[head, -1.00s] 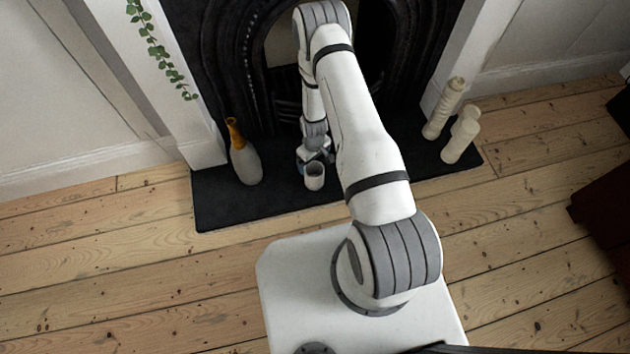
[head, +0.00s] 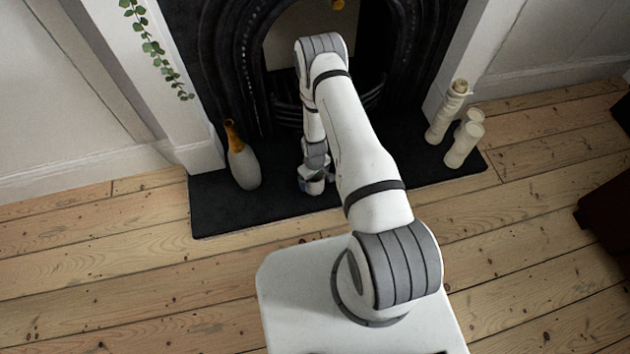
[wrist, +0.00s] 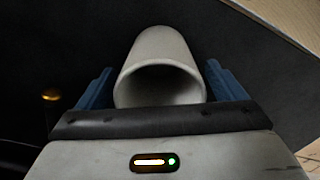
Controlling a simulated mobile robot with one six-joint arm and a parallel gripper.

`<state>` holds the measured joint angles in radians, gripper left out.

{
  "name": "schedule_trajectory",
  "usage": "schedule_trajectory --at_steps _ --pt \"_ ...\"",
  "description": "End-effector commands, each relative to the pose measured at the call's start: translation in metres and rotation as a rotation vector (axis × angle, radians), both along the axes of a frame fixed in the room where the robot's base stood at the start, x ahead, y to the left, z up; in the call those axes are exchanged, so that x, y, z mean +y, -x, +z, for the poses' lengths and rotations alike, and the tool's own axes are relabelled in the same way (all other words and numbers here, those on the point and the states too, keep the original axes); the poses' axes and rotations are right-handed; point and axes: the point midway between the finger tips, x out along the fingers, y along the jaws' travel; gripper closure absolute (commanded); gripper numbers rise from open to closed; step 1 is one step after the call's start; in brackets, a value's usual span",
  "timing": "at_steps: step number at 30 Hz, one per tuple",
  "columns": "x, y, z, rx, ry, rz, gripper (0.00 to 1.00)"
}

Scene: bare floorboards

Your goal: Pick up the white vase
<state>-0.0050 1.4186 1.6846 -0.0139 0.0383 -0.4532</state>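The white vase is a small plain cylinder with an open round mouth. In the wrist view the white vase (wrist: 158,50) lies between the two blue fingers of my gripper (wrist: 160,72), its mouth toward the camera. Narrow dark gaps show between the vase and both fingertips, so my gripper looks open around it. In the head view my gripper (head: 311,178) is down at the dark hearth, and the vase (head: 315,188) is mostly hidden by it.
A grey bottle-shaped vase with an orange neck (head: 243,165) stands to the left on the black hearth (head: 225,212). Several cream candles (head: 464,145) stand at its right end. The fireplace opening (head: 285,45) is behind my arm. Bare floorboards lie in front.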

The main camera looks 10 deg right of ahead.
Motion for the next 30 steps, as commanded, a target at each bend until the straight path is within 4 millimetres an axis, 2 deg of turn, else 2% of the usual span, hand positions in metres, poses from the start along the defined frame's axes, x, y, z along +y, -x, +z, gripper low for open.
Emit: schedule_trajectory --at_steps 2,19,26,30 --pt "0.000 0.000 0.000 0.000 0.000 0.000 0.17" --pt "0.000 0.000 0.000 0.000 0.000 -0.001 0.64" --pt "-0.001 0.000 0.002 0.000 0.000 -0.001 0.64" --pt "-0.001 -0.002 0.020 -0.002 0.000 -0.001 0.64"
